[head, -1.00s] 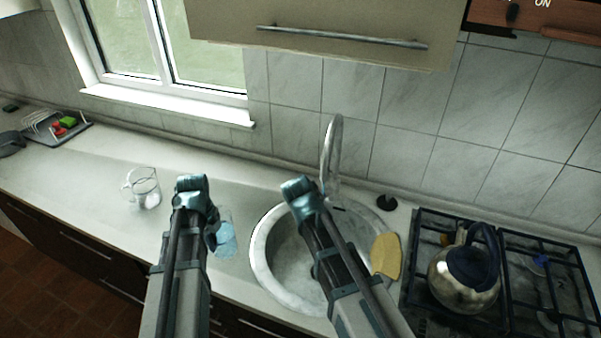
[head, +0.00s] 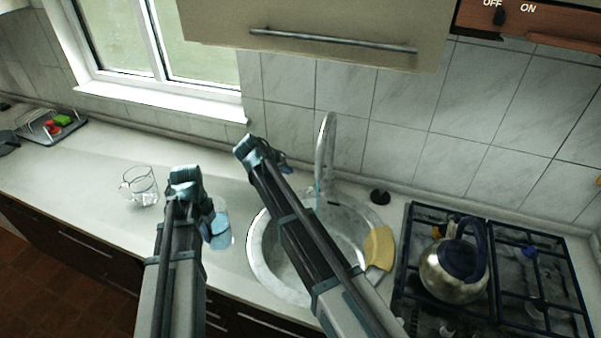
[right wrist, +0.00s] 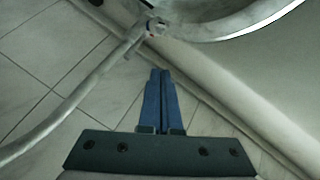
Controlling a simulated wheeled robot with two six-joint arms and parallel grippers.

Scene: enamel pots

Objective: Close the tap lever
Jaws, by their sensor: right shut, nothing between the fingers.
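The grey metal tap (head: 325,150) stands at the back of the round sink, its tall spout arching up. In the right wrist view, the tap (right wrist: 75,97) runs down the left side, with a small red mark near its base; I cannot clearly pick out the lever. A faint bluish streak shows under the spout in the head view. My right gripper (head: 286,168) is to the left of the tap, apart from it; in the right wrist view its blue fingers (right wrist: 160,72) are together and empty. My left gripper (head: 207,206) is beside a glass of blue liquid (head: 219,232); its fingers are mostly hidden.
The sink (head: 262,268) has a yellow cloth (head: 379,249) on its right rim. A kettle (head: 452,272) stands on the hob at the right. A glass jug (head: 140,186) stands on the counter at the left.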

